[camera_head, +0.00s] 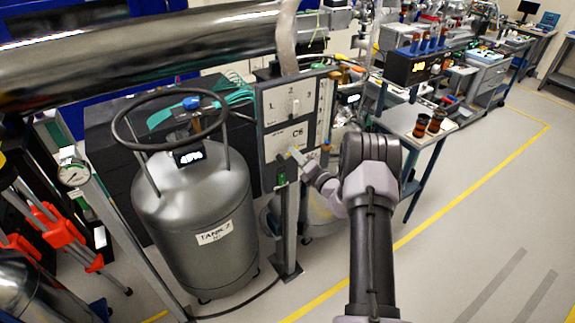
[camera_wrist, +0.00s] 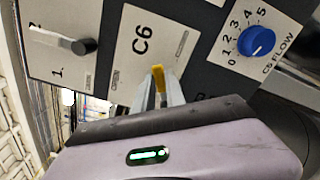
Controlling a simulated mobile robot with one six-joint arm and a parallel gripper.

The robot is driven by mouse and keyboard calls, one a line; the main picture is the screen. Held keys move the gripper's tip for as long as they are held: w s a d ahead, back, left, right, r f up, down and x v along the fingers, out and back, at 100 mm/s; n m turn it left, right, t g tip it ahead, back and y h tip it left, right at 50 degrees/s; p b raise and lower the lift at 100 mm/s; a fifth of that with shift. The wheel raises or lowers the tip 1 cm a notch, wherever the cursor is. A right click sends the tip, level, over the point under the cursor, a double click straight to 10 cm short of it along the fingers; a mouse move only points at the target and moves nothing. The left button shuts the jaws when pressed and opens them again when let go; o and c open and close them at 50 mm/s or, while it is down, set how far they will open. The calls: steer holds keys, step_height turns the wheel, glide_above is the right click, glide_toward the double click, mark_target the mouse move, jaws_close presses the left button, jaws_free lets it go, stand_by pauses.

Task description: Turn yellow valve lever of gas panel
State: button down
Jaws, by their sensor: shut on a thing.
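The gas panel (camera_head: 270,100) stands upright on a post in the middle of the head view, and its face fills the top of the wrist view (camera_wrist: 112,62). The yellow valve lever (camera_wrist: 158,76) is at the lower edge of the white C6 plate (camera_wrist: 145,40). My gripper (camera_wrist: 160,92) is shut on the lever, with a finger on each side and the yellow tip showing between them. In the head view my gripper (camera_head: 297,157) reaches the panel's lower part from the right. The lever cannot be made out there.
A grey tank (camera_head: 195,205) stands left of the panel post. A bench (camera_head: 415,128) with brown bottles is at the right. Floor farther right is clear.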

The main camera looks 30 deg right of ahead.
mark_target(278, 145)
steer(key=n, duration=0.2)
steer(key=a+r+n+b, duration=0.1)
steer(key=n+b, duration=0.1)
steer(key=n, duration=0.1)
steer(key=shift+a+r+n, duration=0.15)
steer(key=shift+a+n, duration=0.15)
steer(key=shift+s+a+r+n+b, duration=0.15)
steer(key=shift+a+n+b, duration=0.25)
steer(key=shift+n+b, duration=0.4)
steer(key=shift+w+a+r+n+b, duration=0.1)
steer(key=shift+a+n+b, duration=0.35)
steer(key=shift+n, duration=0.6)
steer(key=shift+s+a+r+n+b, duration=0.15)
steer(key=shift+a+n+b, duration=0.15)
steer(key=shift+n+b, duration=0.55)
steer(key=shift+w, duration=0.1)
steer(key=c, duration=1.4)
jaws_free()
steer(key=s, duration=0.5)
steer(key=s+p, duration=0.1)
steer(key=s, duration=1.1)
steer(key=shift+s+d, duration=0.2)
steer(key=shift+d, duration=0.1)
